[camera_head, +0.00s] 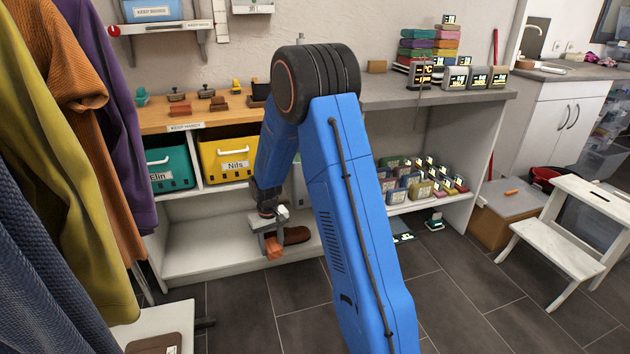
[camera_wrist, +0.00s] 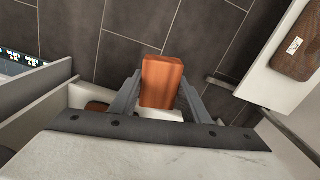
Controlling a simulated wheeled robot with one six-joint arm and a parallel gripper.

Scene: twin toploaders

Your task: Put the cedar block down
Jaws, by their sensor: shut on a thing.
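The cedar block (camera_wrist: 162,82) is a reddish-brown wooden block with visible grain. It is between the two grey fingers of my gripper (camera_wrist: 160,92) in the wrist view, gripped from both sides, with dark floor tiles beyond it. In the head view the block (camera_head: 274,251) shows small at the lower end of my gripper (camera_head: 270,238), in front of the low white shelf board. It appears held clear of any surface. My arm does not cover it, but its far side is hidden.
A brown shoe-like thing (camera_head: 297,235) lies on the low shelf (camera_head: 200,255) close to the gripper. A white bench (camera_head: 160,318) with a dark brown pad (camera_head: 155,344) is at lower left. Coats (camera_head: 60,150) hang at left. A white step stool (camera_head: 560,235) stands at right.

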